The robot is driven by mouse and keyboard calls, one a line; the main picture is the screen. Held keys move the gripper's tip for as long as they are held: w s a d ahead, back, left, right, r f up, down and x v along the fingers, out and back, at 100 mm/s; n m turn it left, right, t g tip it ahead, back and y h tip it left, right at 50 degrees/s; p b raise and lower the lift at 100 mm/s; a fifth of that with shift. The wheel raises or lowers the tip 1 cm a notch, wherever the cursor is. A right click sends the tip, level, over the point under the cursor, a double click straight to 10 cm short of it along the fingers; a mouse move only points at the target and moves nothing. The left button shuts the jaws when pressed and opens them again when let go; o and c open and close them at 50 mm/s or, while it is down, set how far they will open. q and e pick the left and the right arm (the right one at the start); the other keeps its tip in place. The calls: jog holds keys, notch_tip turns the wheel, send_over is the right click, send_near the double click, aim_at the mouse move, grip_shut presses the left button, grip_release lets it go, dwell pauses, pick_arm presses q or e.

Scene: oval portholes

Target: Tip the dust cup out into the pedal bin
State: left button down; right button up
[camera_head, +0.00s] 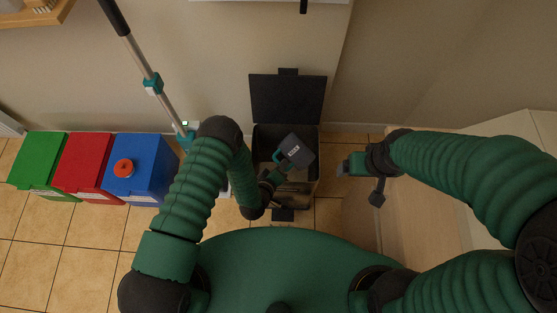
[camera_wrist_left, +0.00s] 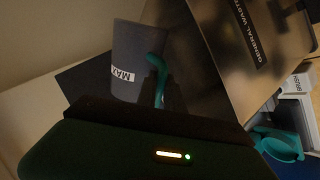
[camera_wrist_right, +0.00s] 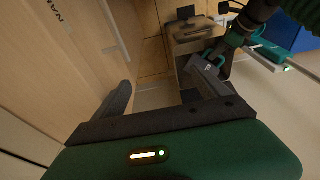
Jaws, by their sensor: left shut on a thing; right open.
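The dust cup (camera_head: 300,147) is a dark grey box with a teal handle, tilted over the pedal bin's opening. My left gripper (camera_head: 278,160) is shut on its handle. The left wrist view shows the cup (camera_wrist_left: 128,50) with a MAX label and the teal handle (camera_wrist_left: 157,70) between the fingers. What is in the cup is hidden. The pedal bin (camera_head: 298,202) stands by the wall, its black lid (camera_head: 287,98) up. Its side (camera_wrist_left: 235,50) reads GENERAL WASTE. My right gripper (camera_head: 358,182) is open and empty, right of the bin; its fingers (camera_wrist_right: 160,92) are apart.
A stick vacuum (camera_head: 150,80) leans at the wall. A pale cabinet (camera_head: 425,210) is close to my right arm. Tiled floor is free front left.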

pick_arm(q)
jog(key=f+n+g+h+b, duration=0.1)
jog(key=n+g+h, duration=0.1)
jog(key=shift+f+n, duration=0.2)
jog(key=shift+n, duration=0.2)
jog(key=shift+r+n+g+h+b, duration=0.25)
jog(key=shift+n+g+h+b, duration=0.15)
jog(key=shift+h, duration=0.2)
jog(key=shift+d+r+n+g+h+b, duration=0.1)
jog(key=shift+r+n+g+h+b, duration=0.3)
jog(key=shift+r+n+h+b, duration=0.15)
jog(key=shift+s+r, duration=0.1)
jog(key=shift+r, duration=0.1)
jog(key=shift+h, duration=0.25)
pick_arm(e)
jog(key=x, duration=0.3)
jog(key=shift+s+f, duration=0.3)
jog(key=shift+f, duration=0.1)
pick_arm(q)
jog(key=shift+d, duration=0.1)
